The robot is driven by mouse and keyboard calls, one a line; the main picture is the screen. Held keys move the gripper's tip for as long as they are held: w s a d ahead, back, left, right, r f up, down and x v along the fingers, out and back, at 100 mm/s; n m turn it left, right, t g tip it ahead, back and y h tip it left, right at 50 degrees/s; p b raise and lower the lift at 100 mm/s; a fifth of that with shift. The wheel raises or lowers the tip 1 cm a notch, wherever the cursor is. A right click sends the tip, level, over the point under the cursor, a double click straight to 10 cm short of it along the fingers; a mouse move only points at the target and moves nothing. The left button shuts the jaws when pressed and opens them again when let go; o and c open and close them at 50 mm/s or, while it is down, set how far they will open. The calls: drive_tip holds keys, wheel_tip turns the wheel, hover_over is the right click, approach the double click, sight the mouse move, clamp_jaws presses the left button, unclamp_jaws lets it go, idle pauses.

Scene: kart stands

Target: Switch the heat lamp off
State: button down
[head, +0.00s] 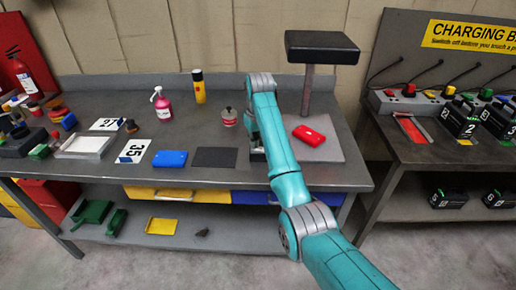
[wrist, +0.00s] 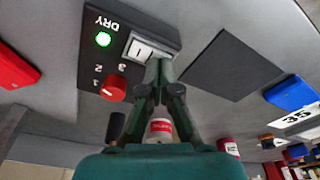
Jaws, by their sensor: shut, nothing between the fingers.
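The heat lamp (head: 321,45) has a black rectangular head on a grey post above a base plate (head: 325,152). In the wrist view its dark control box (wrist: 88,48) is marked DRY, with a lit green light (wrist: 103,39), a red knob (wrist: 113,87) beside the numbers 1, 2, 3, and a white rocker switch (wrist: 139,49). My gripper (wrist: 164,66) is shut and empty, its fingertips close by the switch's edge. I cannot tell whether they touch it. In the head view my teal arm hides most of the box and gripper.
A red object (head: 308,135) lies on the lamp's base plate. A small tin (head: 229,118), a pink bottle (head: 161,104), a yellow can (head: 199,87), a dark mat (head: 215,157) and a blue block (head: 170,158) are left of my arm. The charging bench (head: 400,150) stands at right.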

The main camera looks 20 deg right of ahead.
drive_tip(key=shift+f, duration=0.35)
idle(0.3)
drive_tip(key=shift+r, duration=3.55)
